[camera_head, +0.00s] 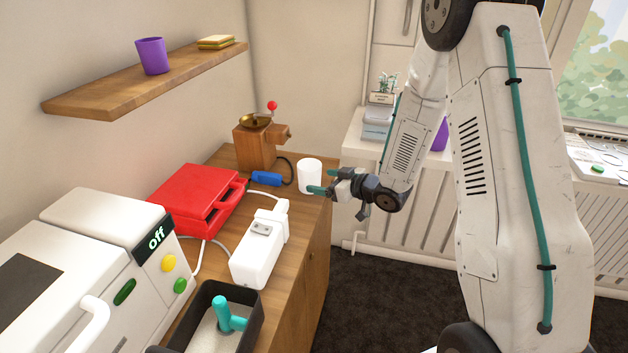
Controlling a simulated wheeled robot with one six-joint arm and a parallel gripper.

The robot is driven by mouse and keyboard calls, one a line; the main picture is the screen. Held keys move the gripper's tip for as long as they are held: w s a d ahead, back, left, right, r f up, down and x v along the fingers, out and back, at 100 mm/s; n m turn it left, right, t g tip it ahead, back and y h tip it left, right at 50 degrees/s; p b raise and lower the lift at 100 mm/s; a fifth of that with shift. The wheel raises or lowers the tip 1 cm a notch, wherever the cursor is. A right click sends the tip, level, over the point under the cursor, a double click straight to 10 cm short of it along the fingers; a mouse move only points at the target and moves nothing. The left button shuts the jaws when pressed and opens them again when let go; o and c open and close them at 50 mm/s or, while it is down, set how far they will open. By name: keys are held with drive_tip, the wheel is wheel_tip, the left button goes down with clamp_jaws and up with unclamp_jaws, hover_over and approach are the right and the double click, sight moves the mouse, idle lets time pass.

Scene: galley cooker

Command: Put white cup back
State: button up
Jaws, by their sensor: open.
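The white cup (310,176) stands upright on the wooden counter (300,222), near its right edge at the far end. My gripper (322,182) is just right of the cup, with its teal fingertips pointing left at it. The jaws are open. One fingertip overlaps the cup's lower right side in the picture; I cannot tell whether it touches. Nothing is seen held in the jaws.
A coffee grinder (258,145) and a blue object (267,178) are beside the cup. A red case (195,200), a white device (260,250) and a dark bin (250,330) are nearer.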

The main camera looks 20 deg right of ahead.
drive_tip(key=s+d+r+m+g+h, duration=0.2)
drive_tip(key=s+d+r+h, duration=0.3)
drive_tip(key=r, duration=0.3)
drive_tip(key=s+d+r+m+g+h, duration=0.2)
drive_tip(key=s+d+r+h, duration=0.25)
drive_tip(key=s+r, duration=0.35)
drive_tip(key=s+a+r+m+g, duration=0.1)
drive_tip(key=s+a+r+g, duration=0.2)
drive_tip(key=s, duration=1)
drive_tip(key=s+a+r+m+g+y, duration=0.1)
drive_tip(key=s+a+r+g, duration=0.2)
drive_tip(key=s, duration=1)
drive_tip(key=a+g, duration=0.1)
drive_tip(key=a, duration=0.2)
drive_tip(key=shift+s+a+r+m, duration=0.2)
drive_tip(key=shift+s+r+m, duration=0.1)
drive_tip(key=shift+s+m, duration=0.1)
drive_tip(key=shift+w, duration=0.1)
